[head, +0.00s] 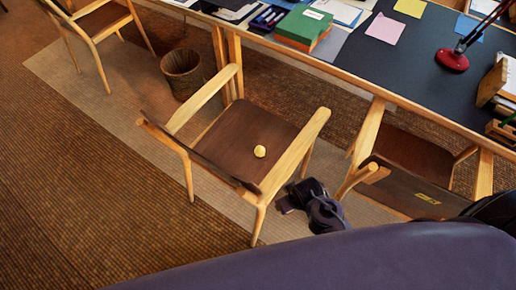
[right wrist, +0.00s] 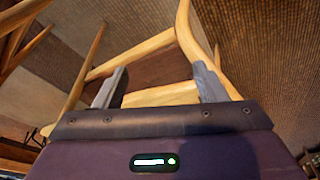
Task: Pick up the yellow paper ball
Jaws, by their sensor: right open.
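The yellow paper ball (head: 260,151) rests on the dark brown seat (head: 235,140) of a wooden armchair, towards the seat's right side in the head view. The ball does not show in the right wrist view. My right gripper (head: 293,196) is low beside the chair's right front leg in the head view, apart from the ball. In the right wrist view its two grey fingers (right wrist: 160,85) are spread with nothing held, and chair wood shows between and beyond them. My left gripper is not in view.
The chair's right armrest (head: 299,150) rises beside the seat near my right gripper. A second chair (head: 407,158) stands to the right. A long dark desk (head: 398,62) runs behind, with a red lamp (head: 452,60). A wastebasket (head: 182,73) stands behind.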

